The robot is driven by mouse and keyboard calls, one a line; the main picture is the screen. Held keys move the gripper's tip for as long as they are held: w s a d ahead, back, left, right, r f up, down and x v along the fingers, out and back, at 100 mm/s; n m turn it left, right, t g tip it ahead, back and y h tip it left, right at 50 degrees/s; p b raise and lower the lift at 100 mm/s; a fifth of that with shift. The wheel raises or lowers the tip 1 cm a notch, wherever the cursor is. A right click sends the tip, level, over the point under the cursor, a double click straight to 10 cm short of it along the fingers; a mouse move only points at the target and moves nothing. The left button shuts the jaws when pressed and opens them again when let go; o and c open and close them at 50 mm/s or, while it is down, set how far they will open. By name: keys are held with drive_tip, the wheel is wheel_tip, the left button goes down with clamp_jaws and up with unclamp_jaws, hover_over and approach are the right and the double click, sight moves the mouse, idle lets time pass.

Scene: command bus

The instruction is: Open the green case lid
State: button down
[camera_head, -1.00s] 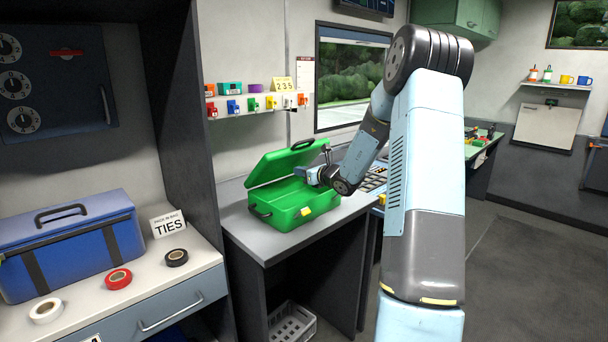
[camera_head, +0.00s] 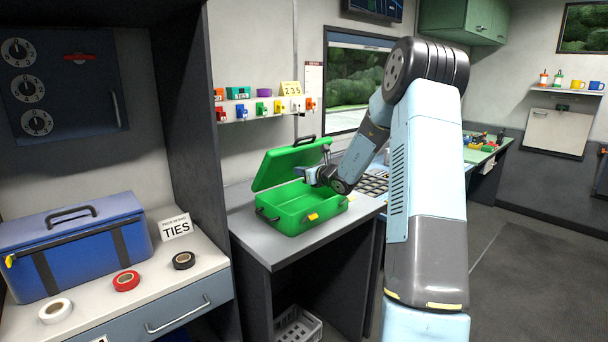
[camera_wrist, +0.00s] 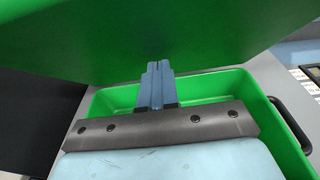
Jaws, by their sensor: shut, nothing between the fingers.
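The green case (camera_head: 296,214) stands on the grey desk, its lid (camera_head: 290,163) raised well up from the base and tilted over it. The hinge is at the back left, and yellow latches show on the front of the base. My gripper (camera_head: 302,172) is at the opening, between lid and base. In the wrist view, my shut fingers (camera_wrist: 158,68) point at the inner face of the lid (camera_wrist: 150,35), with their tips at or very near it. I cannot tell if they touch. Below them the open green base (camera_wrist: 215,87) shows no contents.
A shelf with small coloured items (camera_head: 262,115) is on the wall behind. At left, a counter holds a blue bag (camera_head: 72,245) and tape rolls (camera_head: 126,281).

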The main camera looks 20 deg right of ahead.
drive_tip(key=shift+w+a+r, duration=0.15)
drive_tip(key=shift+w+a, duration=0.15)
drive_tip(key=shift+w, duration=0.5)
drive_tip(key=shift+w+a+r, duration=0.15)
drive_tip(key=shift+w+a, duration=0.15)
drive_tip(key=shift+w, duration=0.5)
drive_tip(key=f+v, duration=0.2)
drive_tip(key=v, duration=1.1)
drive_tip(key=f+v, duration=0.2)
drive_tip(key=v, duration=1)
drive_tip(key=shift+s+d, duration=0.35)
drive_tip(key=shift+s, duration=0.25)
drive_tip(key=shift+r, duration=0.1)
